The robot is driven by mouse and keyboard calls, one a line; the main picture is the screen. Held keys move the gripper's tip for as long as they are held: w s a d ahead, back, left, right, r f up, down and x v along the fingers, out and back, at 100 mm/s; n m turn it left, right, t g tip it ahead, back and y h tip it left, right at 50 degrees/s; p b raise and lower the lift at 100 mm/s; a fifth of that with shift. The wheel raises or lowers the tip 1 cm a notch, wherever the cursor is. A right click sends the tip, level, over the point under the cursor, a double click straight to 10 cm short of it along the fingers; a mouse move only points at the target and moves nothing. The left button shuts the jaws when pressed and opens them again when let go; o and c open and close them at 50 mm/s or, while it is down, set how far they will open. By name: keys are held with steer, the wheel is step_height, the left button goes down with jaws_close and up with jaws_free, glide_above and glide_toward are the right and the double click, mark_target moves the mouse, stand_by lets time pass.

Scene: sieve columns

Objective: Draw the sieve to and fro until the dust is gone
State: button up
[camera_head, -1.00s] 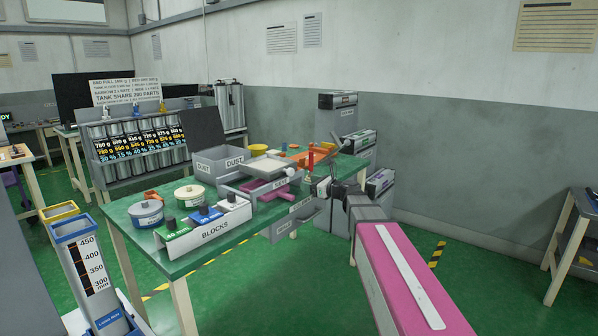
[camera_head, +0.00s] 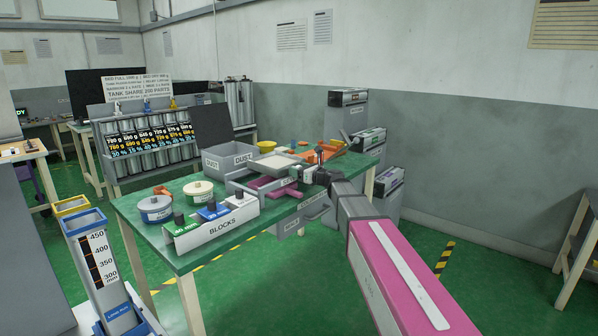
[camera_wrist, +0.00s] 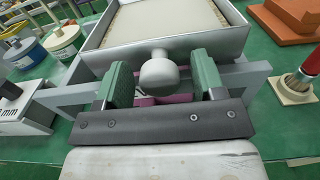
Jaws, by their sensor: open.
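The sieve is a shallow grey tray (camera_wrist: 215,42) with a beige, grainy surface inside; it also shows on the green table in the head view (camera_head: 274,164). A round grey knob (camera_wrist: 158,75) sticks out of its near wall. My gripper (camera_wrist: 160,78) is open, with one green finger on each side of the knob and small gaps visible. In the head view my gripper (camera_head: 316,176) is at the sieve's right end. A magenta piece (camera_wrist: 147,101) lies below the sieve, mostly hidden. How much dust is left cannot be told.
A grey frame (camera_wrist: 60,97) holds the sieve. A grey bin marked DUST (camera_head: 228,160) stands behind it. A cup with a brush (camera_wrist: 292,88) and orange blocks (camera_wrist: 290,20) are right of the sieve.

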mark_target(280, 173)
steer(key=shift+a, duration=0.1)
jaws_close()
steer(key=s+a, duration=0.1)
steer(key=s, duration=0.1)
steer(key=s+a, duration=0.3)
steer(key=s, duration=0.1)
steer(key=shift+a, duration=0.3)
jaws_free()
steer(key=v, duration=1)
steer(key=shift+s+d, duration=0.25)
steer(key=shift+d, duration=0.05)
